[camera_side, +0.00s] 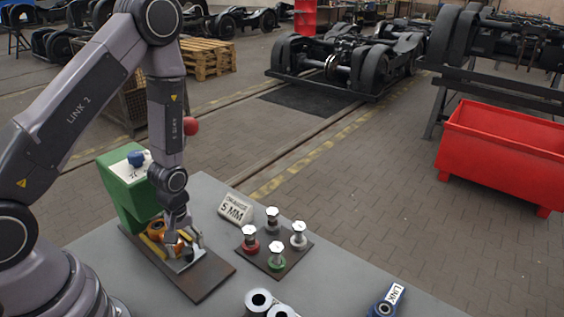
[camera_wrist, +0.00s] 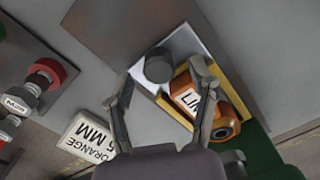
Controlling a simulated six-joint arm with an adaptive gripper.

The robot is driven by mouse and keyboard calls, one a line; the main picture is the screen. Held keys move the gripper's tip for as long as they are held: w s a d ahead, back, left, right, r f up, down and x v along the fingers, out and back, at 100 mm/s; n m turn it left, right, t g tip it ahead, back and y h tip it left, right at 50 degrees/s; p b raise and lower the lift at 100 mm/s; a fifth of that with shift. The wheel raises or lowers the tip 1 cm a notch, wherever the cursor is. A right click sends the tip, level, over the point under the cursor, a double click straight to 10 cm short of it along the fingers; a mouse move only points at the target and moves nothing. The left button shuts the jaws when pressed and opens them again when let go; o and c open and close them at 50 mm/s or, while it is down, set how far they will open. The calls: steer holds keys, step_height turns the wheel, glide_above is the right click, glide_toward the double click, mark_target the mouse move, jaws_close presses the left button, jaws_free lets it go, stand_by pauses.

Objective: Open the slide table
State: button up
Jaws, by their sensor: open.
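The slide table shows in the wrist view as a bright metal plate (camera_wrist: 187,40) with a dark grey round knob (camera_wrist: 158,64) standing on it. Beside the knob, an orange part (camera_wrist: 222,128) with a "LIN..." label lies in a yellow frame (camera_wrist: 229,93). My gripper (camera_wrist: 162,76) is open, with one finger on either side of the knob's near edge. I cannot tell whether a finger touches the knob or the orange part. In the side view, my gripper (camera_side: 181,238) is low over the slide table and hides much of it. The green machine body (camera_side: 128,192) stands behind.
A white "ORANGE 5 MM" sign (camera_side: 235,209) and a dark plate (camera_side: 274,250) with several coloured, silver-topped pieces are to the right. Grey rings (camera_side: 259,301) and a blue link (camera_side: 386,303) lie near the front. The grey table (camera_side: 340,285) is clear between them.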

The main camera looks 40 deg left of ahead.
steer(key=shift+f, duration=0.75)
steer(key=shift+c, duration=0.3)
steer(key=shift+d, duration=0.1)
jaws_close()
